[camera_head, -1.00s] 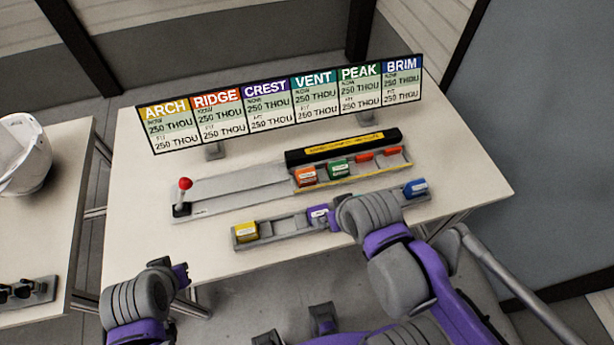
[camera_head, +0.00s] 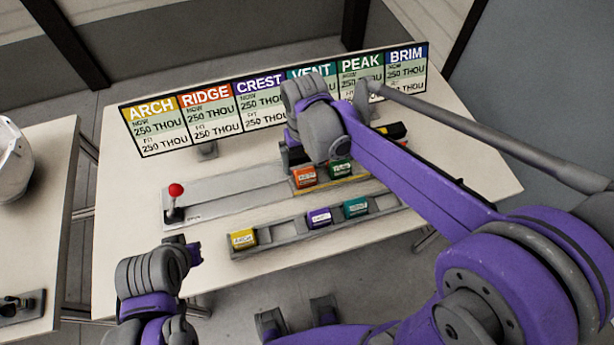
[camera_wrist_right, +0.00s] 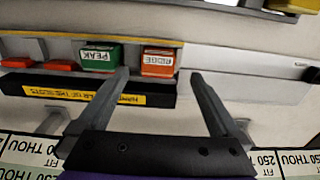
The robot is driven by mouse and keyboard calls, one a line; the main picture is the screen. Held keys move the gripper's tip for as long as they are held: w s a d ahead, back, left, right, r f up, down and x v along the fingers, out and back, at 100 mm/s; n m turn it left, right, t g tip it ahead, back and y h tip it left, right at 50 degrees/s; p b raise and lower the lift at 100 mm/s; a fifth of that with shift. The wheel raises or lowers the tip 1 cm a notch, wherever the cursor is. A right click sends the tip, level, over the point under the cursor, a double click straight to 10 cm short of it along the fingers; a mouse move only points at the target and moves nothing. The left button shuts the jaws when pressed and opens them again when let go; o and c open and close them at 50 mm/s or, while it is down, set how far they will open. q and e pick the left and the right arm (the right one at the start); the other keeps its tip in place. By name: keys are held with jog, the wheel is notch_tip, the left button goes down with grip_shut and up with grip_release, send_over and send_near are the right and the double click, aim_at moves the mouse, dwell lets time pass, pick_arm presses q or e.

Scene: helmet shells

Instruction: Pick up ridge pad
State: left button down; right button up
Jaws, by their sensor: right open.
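The ridge pad (camera_head: 305,176) is an orange block with a white label, seated in the rear rack beside the green peak pad (camera_head: 340,167). In the right wrist view the ridge pad (camera_wrist_right: 159,62) shows between and just beyond the fingertips of my right gripper (camera_wrist_right: 159,76). That gripper is open and empty, its fingers on either side of the pad, with no clear contact. In the head view my right wrist hides the fingers. My left gripper (camera_head: 192,252) is at the lower left, away from the pads; its jaws cannot be made out.
The front tray (camera_head: 280,233) holds yellow (camera_head: 243,238), purple (camera_head: 319,217) and teal (camera_head: 356,207) pads. A red-knobbed lever (camera_head: 175,192) stands left of the rack. The sign board (camera_head: 160,143) stands behind. A black bar (camera_wrist_right: 90,91) with yellow label runs along the rack.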

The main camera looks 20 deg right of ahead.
aim_at(306, 173)
jog(key=f, duration=0.7)
jog(key=shift+w+d, duration=0.15)
jog(key=shift+w, duration=0.05)
jog(key=c, duration=1.4)
